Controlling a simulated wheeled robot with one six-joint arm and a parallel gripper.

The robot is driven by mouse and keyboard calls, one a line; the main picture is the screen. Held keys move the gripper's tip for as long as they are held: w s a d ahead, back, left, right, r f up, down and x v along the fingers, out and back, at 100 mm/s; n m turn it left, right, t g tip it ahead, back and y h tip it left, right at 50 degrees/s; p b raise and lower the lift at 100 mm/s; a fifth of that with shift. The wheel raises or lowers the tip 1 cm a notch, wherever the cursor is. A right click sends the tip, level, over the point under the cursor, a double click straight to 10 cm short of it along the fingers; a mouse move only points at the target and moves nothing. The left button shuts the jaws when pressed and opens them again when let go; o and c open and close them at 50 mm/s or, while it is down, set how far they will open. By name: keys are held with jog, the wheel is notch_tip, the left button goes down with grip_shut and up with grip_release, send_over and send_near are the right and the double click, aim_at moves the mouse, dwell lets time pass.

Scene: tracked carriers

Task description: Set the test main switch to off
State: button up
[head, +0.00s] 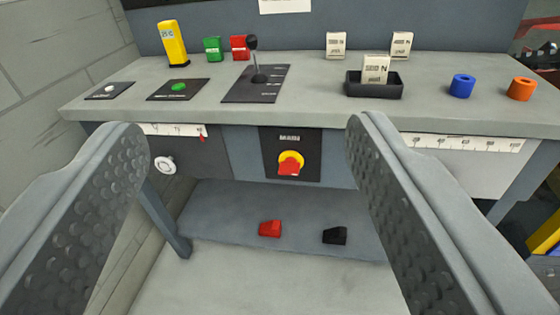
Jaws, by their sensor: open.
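The main switch (290,163) is a red rotary handle on a yellow ring, set in a black panel on the front of the grey bench. A small label (289,137) sits above it, too small to read. The red handle looks tilted, and I cannot tell which setting it points to. My gripper (245,150) is open and empty. Its two grey, dimpled fingers stand wide apart at the left and right, with the switch seen between them and farther off, untouched.
The bench top (310,110) carries a black lever (257,65), a green button (178,88), a black tray (374,88) holding a block, a blue ring (462,86) and an orange ring (521,89). A red block (270,228) and black block (335,235) lie on the lower shelf.

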jog(key=w+a+f+m+h, duration=0.1)
jog(key=w+f+h, duration=0.1)
jog(key=w+f, duration=1.15)
jog(key=m+h, duration=0.1)
jog(key=h, duration=0.2)
send_near(288, 173)
jog(key=x, duration=1)
jog(key=shift+w+d, duration=0.1)
jog(key=shift+w, duration=0.25)
jog(key=c, duration=1)
